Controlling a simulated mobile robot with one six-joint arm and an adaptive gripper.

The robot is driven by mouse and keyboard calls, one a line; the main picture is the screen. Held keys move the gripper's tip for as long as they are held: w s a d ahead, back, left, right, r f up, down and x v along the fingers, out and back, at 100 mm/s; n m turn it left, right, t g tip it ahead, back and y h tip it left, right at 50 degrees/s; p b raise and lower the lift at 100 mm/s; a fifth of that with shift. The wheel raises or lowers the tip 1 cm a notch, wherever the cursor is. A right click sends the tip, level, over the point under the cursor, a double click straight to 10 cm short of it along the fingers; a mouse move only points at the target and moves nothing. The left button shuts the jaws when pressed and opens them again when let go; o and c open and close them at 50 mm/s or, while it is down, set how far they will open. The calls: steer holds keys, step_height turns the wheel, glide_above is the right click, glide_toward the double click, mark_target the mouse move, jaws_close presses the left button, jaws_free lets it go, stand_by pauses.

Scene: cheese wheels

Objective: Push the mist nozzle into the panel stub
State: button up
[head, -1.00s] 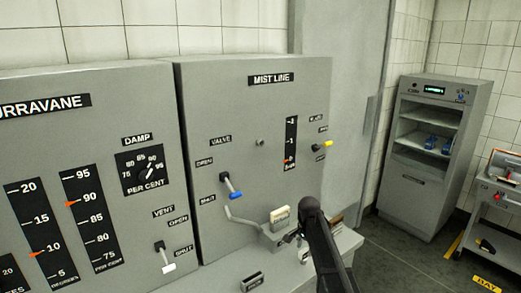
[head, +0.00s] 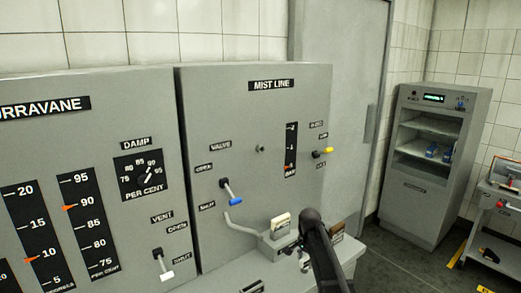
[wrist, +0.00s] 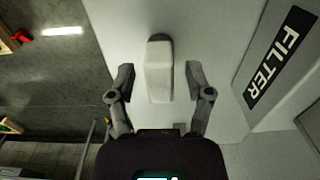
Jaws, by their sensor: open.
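My gripper (wrist: 160,76) is open, with one finger on each side of a pale rounded block (wrist: 159,62). Gaps show between the block and both fingers. In the head view, my dark arm reaches down to the ledge below the mist line panel (head: 225,110), and the jaws are mostly hidden behind it. A small round stub (head: 260,149) sticks out of the panel between the valve label and the gauge, with nothing on it. I cannot pick out the mist nozzle for certain; whether the pale block is it, I cannot tell.
A bent pipe (head: 238,225) runs down to a grey holder with a cream block (head: 281,222). A FILTER label (wrist: 281,57) lies right of my gripper. A cabinet (head: 418,195) and trolley stand at the right.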

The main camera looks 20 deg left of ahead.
mark_target(306, 258)
steer(key=shift+c, duration=0.2)
jaws_close()
steer(key=shift+r+p, duration=2.35)
steer(key=shift+r+p, duration=1.4)
steer(key=shift+p, duration=0.05)
steer(key=shift+a, duration=0.1)
